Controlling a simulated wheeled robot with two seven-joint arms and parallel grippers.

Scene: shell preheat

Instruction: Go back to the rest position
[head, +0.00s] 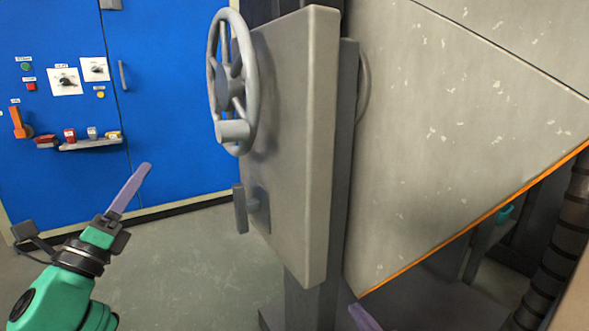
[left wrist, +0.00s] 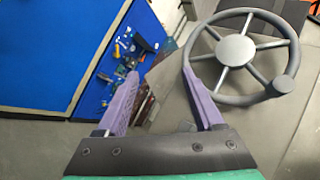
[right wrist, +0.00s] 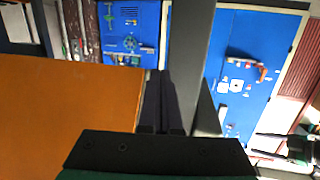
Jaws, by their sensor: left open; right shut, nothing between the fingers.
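My left gripper (head: 130,188) is in the lower left of the head view, green with a purple finger pointing up and right. In the left wrist view its two purple fingers (left wrist: 165,88) are spread apart, with nothing held between them. My right gripper is mostly hidden in the head view; only a purple tip (head: 364,317) shows at the bottom edge. In the right wrist view its dark fingers (right wrist: 168,100) are together and empty, between an orange surface and a grey post.
A grey handwheel (head: 232,85) stands on a thick grey door (head: 295,150), right of my left gripper. A large grey sloped panel (head: 440,130) with an orange edge fills the right. A blue cabinet (head: 170,100) with controls stands behind. Floor (head: 190,255) between is clear.

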